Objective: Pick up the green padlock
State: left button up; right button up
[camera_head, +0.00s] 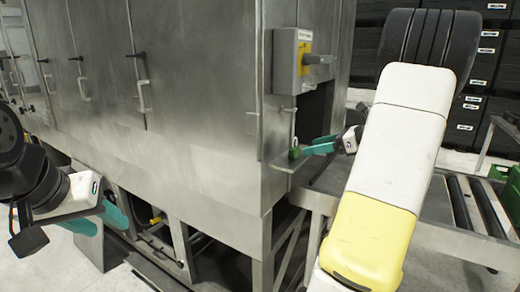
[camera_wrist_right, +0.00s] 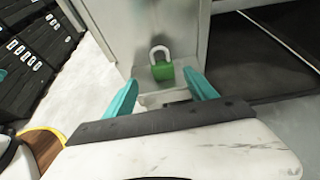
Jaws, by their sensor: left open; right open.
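The green padlock (camera_wrist_right: 162,70) stands upright on a small metal ledge, its pale shackle on top, in the right wrist view. In the head view the padlock (camera_head: 294,153) sits on the ledge at the washer's corner, below the grey switch box. My right gripper (camera_wrist_right: 160,90) is open, with its teal fingers to either side of the padlock and a little short of it. In the head view the right gripper (camera_head: 304,150) is close to the padlock, and I cannot tell contact there. My left gripper (camera_head: 112,218) is open, low at the left, far from the padlock.
The steel washer (camera_head: 190,90) fills the left and middle. A grey switch box (camera_head: 290,62) with a yellow plate and handle juts out above the padlock. A roller conveyor (camera_head: 455,205) lies at the right. Dark bins (camera_head: 485,85) stand behind.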

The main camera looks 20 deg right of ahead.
aim_at(296, 148)
jog(key=x, duration=0.8)
jog(key=shift+w+d+f, duration=0.1)
jog(key=shift+d+f, duration=0.1)
jog(key=shift+d, duration=0.05)
grip_shut()
jog(key=shift+r, duration=0.1)
jog(key=shift+r, duration=0.5)
jog(key=shift+s+r, duration=0.35)
jog(key=shift+r, duration=0.25)
jog(key=shift+s+r, duration=0.35)
jog(key=shift+r, duration=0.3)
jog(key=s+r, duration=0.1)
jog(key=s, duration=1.3)
jog(key=shift+s+a, duration=0.35)
jog(key=shift+a, duration=0.05)
